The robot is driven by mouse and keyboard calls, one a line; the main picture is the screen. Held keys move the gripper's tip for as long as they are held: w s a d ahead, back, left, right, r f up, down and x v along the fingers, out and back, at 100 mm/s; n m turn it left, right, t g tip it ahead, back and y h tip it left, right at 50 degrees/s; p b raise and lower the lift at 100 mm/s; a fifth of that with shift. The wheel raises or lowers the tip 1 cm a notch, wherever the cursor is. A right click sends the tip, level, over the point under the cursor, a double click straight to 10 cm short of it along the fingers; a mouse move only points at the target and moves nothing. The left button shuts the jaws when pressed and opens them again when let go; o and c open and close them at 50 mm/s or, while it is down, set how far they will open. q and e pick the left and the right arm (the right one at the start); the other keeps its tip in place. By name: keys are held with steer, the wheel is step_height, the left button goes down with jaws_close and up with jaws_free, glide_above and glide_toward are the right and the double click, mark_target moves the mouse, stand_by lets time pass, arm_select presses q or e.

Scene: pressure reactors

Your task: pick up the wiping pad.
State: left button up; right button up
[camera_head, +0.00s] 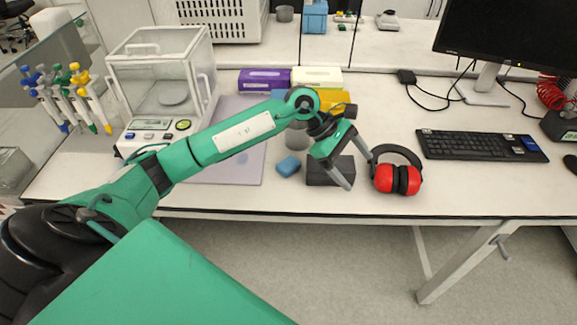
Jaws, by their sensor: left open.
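A small blue pad (288,166), which looks like the wiping pad, lies on the white bench (240,200) near its front edge. My left gripper (359,171) is open and empty, with its two grey fingers spread to the right of the pad and pointing down and right. It is apart from the pad, with a dark grey block (318,175) between them in the picture. One finger crosses in front of that block; whether it touches it I cannot tell. My right gripper is not in view.
Red ear defenders (397,178) lie just right of the left gripper. A grey mat (228,170) and a glass-walled balance (160,85) are to the left. Purple and yellow boxes (263,80) stand behind. A keyboard (470,145) is at right; the front bench strip beyond the ear defenders is clear.

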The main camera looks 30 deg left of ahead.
arm_select(q)
steer(key=a+y, duration=0.1)
steer(key=a, duration=0.2)
steer(key=w+a+y, duration=0.1)
steer(key=a+y, duration=0.1)
steer(key=a, duration=0.1)
steer(key=w+a+m+y, duration=0.1)
steer(key=a, duration=0.3)
steer(key=shift+f+y, duration=0.1)
steer(key=shift+y, duration=0.3)
steer(key=a+r+g+y, duration=0.15)
steer(key=a+y, duration=0.25)
steer(key=a, duration=0.6)
steer(key=p, duration=0.2)
glide_above(287, 162)
step_height(287, 162, down, 7)
steer(key=shift+w+a+r, duration=0.1)
steer(key=shift+a, duration=0.05)
steer(key=shift+f, duration=0.75)
steer(key=f+p, duration=0.2)
steer(key=f, duration=0.1)
steer(key=shift+d+f, duration=0.2)
steer(key=shift+f, duration=0.55)
steer(key=shift+c, duration=1.4)
steer(key=c, duration=0.9)
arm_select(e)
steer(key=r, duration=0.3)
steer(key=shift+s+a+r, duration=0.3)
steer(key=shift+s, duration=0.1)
